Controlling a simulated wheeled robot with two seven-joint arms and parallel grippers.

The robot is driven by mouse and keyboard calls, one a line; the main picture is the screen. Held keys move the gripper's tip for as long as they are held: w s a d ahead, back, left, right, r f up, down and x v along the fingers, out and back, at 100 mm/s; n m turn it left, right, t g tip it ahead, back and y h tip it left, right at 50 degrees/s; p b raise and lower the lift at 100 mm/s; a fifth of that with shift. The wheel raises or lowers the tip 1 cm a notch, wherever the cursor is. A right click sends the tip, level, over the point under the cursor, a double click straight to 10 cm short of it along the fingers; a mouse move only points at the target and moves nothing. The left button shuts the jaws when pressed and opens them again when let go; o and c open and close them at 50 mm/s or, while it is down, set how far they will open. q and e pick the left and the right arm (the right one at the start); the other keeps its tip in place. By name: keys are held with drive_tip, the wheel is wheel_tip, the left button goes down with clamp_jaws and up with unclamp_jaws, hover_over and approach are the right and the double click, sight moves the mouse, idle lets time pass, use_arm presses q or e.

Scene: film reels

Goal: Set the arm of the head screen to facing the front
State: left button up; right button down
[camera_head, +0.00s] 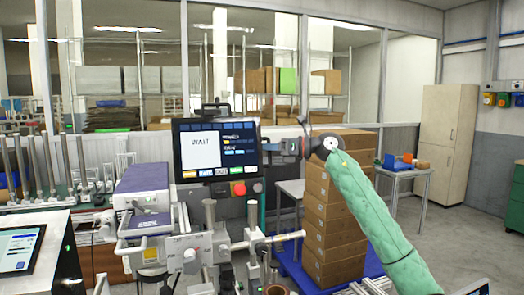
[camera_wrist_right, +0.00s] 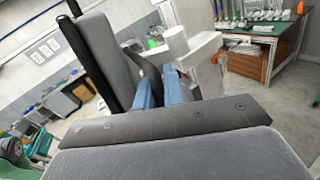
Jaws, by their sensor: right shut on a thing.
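The head screen (camera_head: 217,148) is a dark panel reading WAIT, with coloured keys and a red button below. In the head view its lit face is turned toward me and it stands upright. My right gripper (camera_head: 278,150) reaches in from the right and is at the screen's right side. In the right wrist view the right gripper (camera_wrist_right: 160,88) shows blue fingers close around a dark part beside a dark grey panel (camera_wrist_right: 102,60), which looks like the head screen. The fingers hide the exact grip point. The screen's supporting arm is mostly hidden. My left gripper is out of view.
A purple-grey box unit (camera_head: 150,187) and metal posts stand left of and below the screen. Stacked cardboard boxes (camera_head: 330,215) stand behind my right arm. A side table (camera_head: 405,170) is further right. A second display (camera_head: 18,247) is at lower left.

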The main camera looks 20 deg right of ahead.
drive_tip(key=shift+r, duration=0.1)
drive_tip(key=c, duration=1.8)
unclamp_jaws()
